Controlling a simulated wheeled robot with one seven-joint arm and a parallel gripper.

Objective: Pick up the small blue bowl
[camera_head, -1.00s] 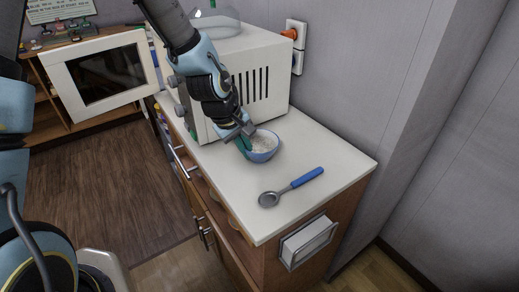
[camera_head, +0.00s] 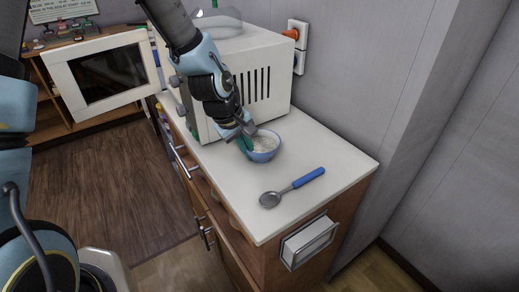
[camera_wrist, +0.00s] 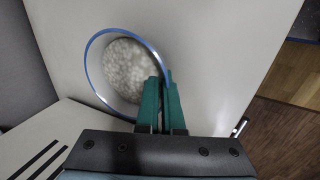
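The small blue bowl (camera_head: 264,155) stands upright on the white counter beside the microwave, with pale grainy contents inside. In the wrist view the bowl (camera_wrist: 97,83) shows its blue rim and the pale contents. My gripper (camera_head: 246,146) is at the bowl's left side in the head view. In the wrist view my gripper's green fingers (camera_wrist: 162,85) are close together at the rim, one inside the bowl and one outside, with the wall between them. The lower part of the bowl near the fingers is hidden.
A ladle with a blue handle (camera_head: 308,178) lies on the counter (camera_head: 330,155) in front of the bowl. The white microwave (camera_head: 272,80) stands close behind my gripper, its door open to the left. A wall with an outlet (camera_head: 298,35) bounds the right.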

